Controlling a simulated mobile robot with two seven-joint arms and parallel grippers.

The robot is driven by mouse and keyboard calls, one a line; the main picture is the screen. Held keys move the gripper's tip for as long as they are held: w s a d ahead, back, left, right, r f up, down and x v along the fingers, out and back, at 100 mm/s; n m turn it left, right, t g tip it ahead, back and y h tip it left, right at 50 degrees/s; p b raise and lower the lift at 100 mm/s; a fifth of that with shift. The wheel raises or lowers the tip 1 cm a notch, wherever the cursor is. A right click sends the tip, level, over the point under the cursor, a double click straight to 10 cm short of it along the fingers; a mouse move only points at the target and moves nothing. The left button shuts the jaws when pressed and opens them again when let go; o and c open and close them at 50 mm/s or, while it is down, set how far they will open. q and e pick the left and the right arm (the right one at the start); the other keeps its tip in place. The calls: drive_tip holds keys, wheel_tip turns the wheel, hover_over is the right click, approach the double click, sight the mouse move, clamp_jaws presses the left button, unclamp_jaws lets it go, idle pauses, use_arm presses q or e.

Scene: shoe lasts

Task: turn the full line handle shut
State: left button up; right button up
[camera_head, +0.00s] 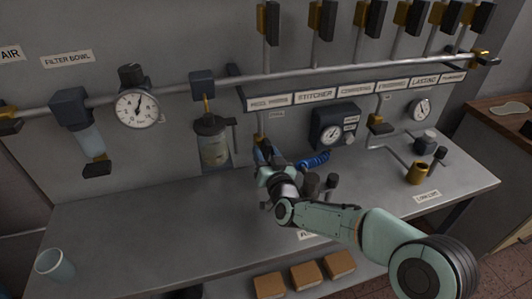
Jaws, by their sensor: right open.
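I cannot make out which handle is the full line one; the small labels are hard to read. A main pipe (185,95) crosses the wall, with several brass valves and dark handles (321,20) above it. My right gripper (262,152) is open, in front of the wall below the left end of the label strip, near a thin drop pipe (261,120). My own wrist partly hides what is there, and I cannot tell whether the fingers touch anything. A bench label (305,235) is mostly hidden behind my right arm. My left gripper is out of view.
A round gauge (137,108), a filter bowl (88,130) and a glass jar (212,145) hang at left. A blue coiled hose (315,161) and a brass cup (418,173) are near the arm.

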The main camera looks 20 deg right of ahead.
drive_tip(key=shift+w, duration=0.1)
clamp_jaws()
